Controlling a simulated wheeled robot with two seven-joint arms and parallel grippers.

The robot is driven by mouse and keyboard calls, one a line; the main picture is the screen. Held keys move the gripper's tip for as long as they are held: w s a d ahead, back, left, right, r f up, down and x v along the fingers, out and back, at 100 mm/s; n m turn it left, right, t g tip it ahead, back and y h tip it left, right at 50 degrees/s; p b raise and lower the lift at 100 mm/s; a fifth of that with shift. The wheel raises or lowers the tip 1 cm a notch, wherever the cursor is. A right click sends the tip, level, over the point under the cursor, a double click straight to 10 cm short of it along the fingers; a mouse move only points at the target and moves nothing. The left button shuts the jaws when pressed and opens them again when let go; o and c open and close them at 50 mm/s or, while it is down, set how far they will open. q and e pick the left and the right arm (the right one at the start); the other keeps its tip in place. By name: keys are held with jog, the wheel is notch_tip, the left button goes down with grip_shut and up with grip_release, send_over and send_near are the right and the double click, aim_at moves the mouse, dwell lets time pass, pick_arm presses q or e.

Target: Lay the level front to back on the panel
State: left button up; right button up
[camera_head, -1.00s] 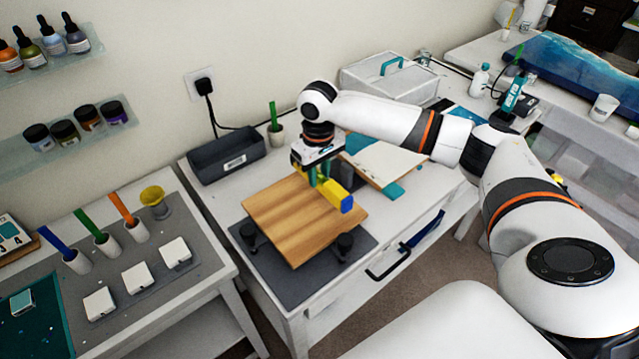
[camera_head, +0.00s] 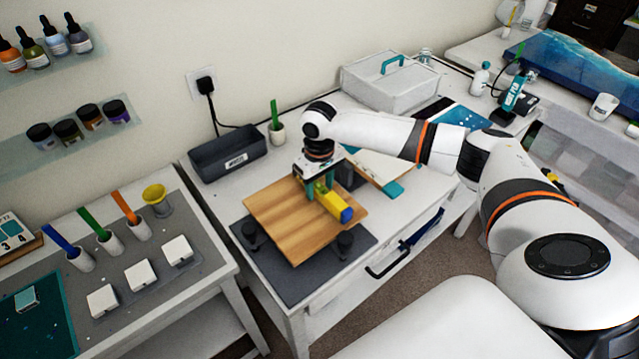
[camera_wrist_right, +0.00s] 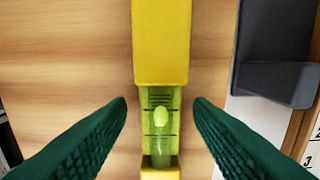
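The wooden panel (camera_head: 290,225) lies tilted in the picture on black supports over a dark mat. The yellow level (camera_head: 332,204) with a blue end lies on the panel's right part, its near end close to the panel's edge. Its far part is hidden by my right gripper (camera_head: 325,190). In the right wrist view the level (camera_wrist_right: 162,45) runs straight up the picture, with its green vial (camera_wrist_right: 160,115) between the fingers. My right gripper (camera_wrist_right: 161,103) is open, with a gap on each side of the level. My left gripper is not in view.
A dark grey bin (camera_head: 228,155) and a cup with a green stick (camera_head: 276,130) stand behind the panel. A white case (camera_head: 388,78) stands further back. The left table (camera_head: 210,275) holds cups, white blocks and a yellow funnel. The panel's left part is clear.

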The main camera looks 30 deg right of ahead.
aim_at(319, 185)
notch_tip(319, 185, up, 12)
jog(key=b, duration=0.2)
jog(key=shift+b, duration=0.4)
dwell(0.5)
